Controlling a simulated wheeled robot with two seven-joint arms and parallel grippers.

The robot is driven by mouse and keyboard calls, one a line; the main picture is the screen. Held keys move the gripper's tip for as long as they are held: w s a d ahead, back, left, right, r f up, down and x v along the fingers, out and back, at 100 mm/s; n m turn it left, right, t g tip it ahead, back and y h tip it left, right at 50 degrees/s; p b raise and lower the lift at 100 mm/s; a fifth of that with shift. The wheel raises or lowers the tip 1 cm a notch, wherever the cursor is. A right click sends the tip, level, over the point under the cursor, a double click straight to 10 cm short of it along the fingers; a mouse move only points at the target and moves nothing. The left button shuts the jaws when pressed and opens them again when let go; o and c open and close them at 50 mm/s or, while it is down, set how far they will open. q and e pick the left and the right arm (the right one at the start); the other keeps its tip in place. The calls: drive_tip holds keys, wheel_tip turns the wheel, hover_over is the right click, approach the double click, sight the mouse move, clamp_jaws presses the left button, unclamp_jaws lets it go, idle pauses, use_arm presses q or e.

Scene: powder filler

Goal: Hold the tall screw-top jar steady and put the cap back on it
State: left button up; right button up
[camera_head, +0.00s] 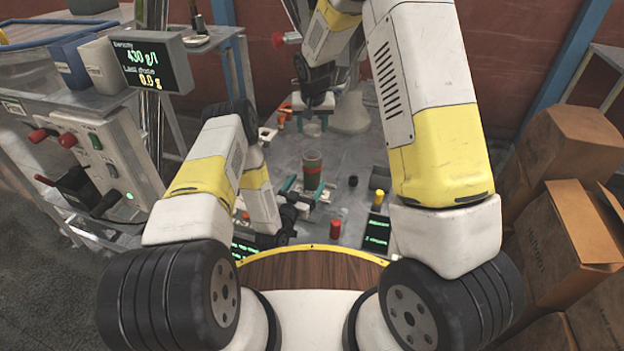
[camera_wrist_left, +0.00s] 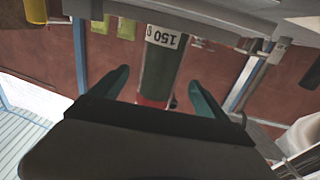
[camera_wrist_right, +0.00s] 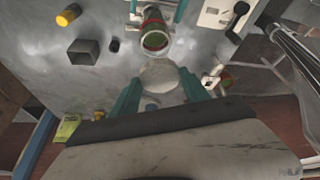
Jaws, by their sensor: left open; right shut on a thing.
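The tall dark-green jar (camera_head: 312,165) with a red band stands upright on the bench, its mouth open. A "150 g" label shows on it in the left wrist view (camera_wrist_left: 161,60). My left gripper (camera_head: 308,188) is open, with its teal fingers on either side of the jar; contact cannot be made out. My right gripper (camera_head: 312,122) is shut on the pale round cap (camera_wrist_right: 159,75), behind the jar in the head view and apart from it. The right wrist view shows the jar's open mouth (camera_wrist_right: 155,41) just beyond the cap.
A yellow-topped item (camera_head: 378,198), a small black piece (camera_head: 353,181) and a red container (camera_head: 335,228) stand right of the jar. A pale cone (camera_head: 350,113) is at the back. A control box (camera_head: 110,150) stands left; cardboard boxes (camera_head: 565,225) are stacked right.

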use_arm(q)
drive_tip(key=shift+x, duration=2.7)
drive_tip(key=shift+c, duration=0.3)
clamp_jaws()
